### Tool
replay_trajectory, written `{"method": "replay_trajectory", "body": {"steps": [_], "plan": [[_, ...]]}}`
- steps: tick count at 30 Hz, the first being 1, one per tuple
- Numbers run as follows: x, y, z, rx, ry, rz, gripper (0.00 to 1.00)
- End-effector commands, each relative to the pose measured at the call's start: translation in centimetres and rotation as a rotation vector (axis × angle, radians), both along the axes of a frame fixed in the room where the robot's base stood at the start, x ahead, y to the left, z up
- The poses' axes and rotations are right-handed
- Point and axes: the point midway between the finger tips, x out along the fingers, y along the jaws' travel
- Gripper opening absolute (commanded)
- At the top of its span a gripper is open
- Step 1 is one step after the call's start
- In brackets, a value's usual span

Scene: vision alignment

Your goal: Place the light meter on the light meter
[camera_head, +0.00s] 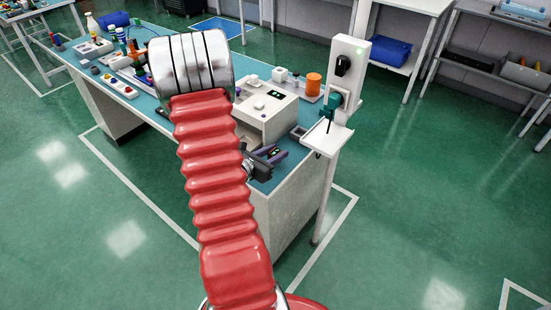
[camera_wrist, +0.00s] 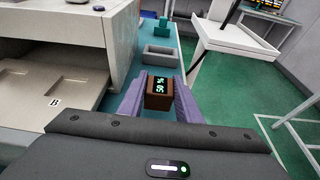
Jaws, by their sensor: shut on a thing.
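In the wrist view, my gripper (camera_wrist: 159,82) has purple fingers closed on both sides of a small brown block with a lit green digital display (camera_wrist: 159,86), which looks like the light meter. The display faces up toward the camera. In the head view, my gripper (camera_head: 268,154) is at the bench's near right end, beside the white machine; the held meter is too small to make out there. A shallow grey open holder (camera_wrist: 160,56) lies on the bench just beyond the held meter, apart from it. I cannot identify a second light meter.
The white machine (camera_head: 265,108) stands close on the left, with its lettered tray (camera_wrist: 50,88) low beside my gripper. A small teal block (camera_wrist: 163,24) is behind the holder. A white post with a shelf (camera_head: 327,137) rises at the right. Open green floor lies beyond.

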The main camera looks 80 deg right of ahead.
Motion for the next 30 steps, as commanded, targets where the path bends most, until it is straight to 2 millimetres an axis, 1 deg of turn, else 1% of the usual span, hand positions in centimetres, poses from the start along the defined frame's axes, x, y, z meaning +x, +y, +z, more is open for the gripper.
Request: {"method": "replay_trajectory", "body": {"steps": [1,3,7,20,21,28,30], "plan": [[0.0,0.0,-0.7,0.002,0.002,0.001,0.05],[0.0,0.0,-1.4,0.001,0.002,0.001,0.05],[0.0,0.0,-2.5,0.001,0.002,0.001,0.05],[0.0,0.0,-2.9,0.0,0.001,0.0,0.05],[0.0,0.0,-2.9,0.0,0.001,0.0,0.32],[0.0,0.0,-2.9,-0.001,0.001,0.0,0.48],[0.0,0.0,-2.9,-0.001,0.0,0.0,0.5]]}}
